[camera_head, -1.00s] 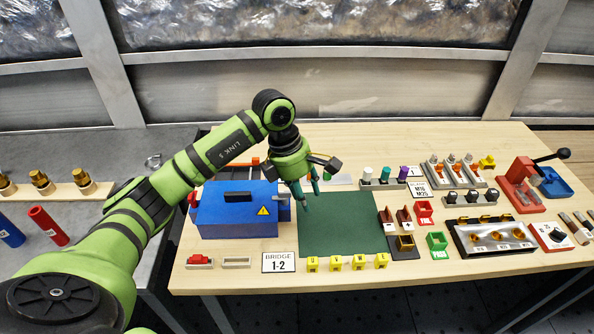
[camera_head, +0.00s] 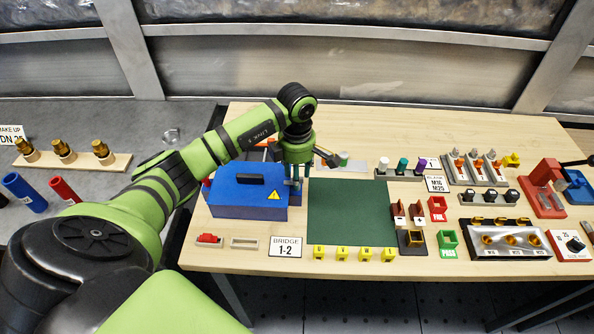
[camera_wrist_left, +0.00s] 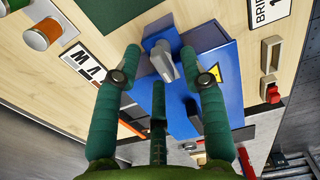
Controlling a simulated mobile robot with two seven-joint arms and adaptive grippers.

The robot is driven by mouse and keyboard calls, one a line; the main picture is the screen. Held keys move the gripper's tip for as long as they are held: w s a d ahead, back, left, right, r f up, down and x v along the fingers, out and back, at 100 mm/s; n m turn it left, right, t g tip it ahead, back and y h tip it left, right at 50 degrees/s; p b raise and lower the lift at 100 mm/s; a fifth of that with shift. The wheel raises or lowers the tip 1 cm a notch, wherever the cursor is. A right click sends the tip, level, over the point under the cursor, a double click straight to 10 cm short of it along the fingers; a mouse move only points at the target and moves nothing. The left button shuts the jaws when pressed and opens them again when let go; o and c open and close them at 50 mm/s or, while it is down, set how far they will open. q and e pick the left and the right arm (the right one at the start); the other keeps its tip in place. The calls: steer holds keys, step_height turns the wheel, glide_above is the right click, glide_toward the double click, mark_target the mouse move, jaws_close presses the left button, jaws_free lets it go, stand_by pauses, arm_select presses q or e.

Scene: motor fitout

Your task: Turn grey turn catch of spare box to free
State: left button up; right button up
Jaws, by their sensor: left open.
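The spare box appears to be the blue box (camera_head: 240,203), on the bench left of the green mat, with a black handle and a yellow warning sign on it. My left gripper (camera_head: 297,184) is open and points down at the box's right end. In the left wrist view, a grey turn catch (camera_wrist_left: 164,62) stands out from the end of the blue box (camera_wrist_left: 218,65). The open fingers of my left gripper (camera_wrist_left: 160,54) are spread around the catch; contact cannot be told. In the head view the gripper hides the catch. My right gripper is out of view.
The green mat (camera_head: 348,215) lies clear just right of the gripper. A "BRIDGE 1-2" card (camera_head: 286,247) and several yellow pieces are along the front edge. Capped posts (camera_head: 402,166) stand behind the mat. Trays and switches fill the bench's right side.

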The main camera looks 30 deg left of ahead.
arm_select(q)
jaws_close()
steer(key=n+b, duration=0.2)
steer(key=n, duration=0.1)
steer(key=shift+f+n, duration=0.1)
steer(key=shift+n, duration=0.3)
steer(key=n+b, duration=0.1)
steer(key=n, duration=0.3)
steer(key=shift+s+a+n, duration=0.1)
steer(key=shift+n, duration=0.2)
steer(key=n+b, duration=0.1)
steer(key=n, duration=0.3)
steer(key=shift+s, duration=0.1)
steer(key=n+b, duration=0.1)
steer(key=n, duration=0.4)
steer(key=shift+s, duration=0.1)
steer(key=shift+n, duration=0.4)
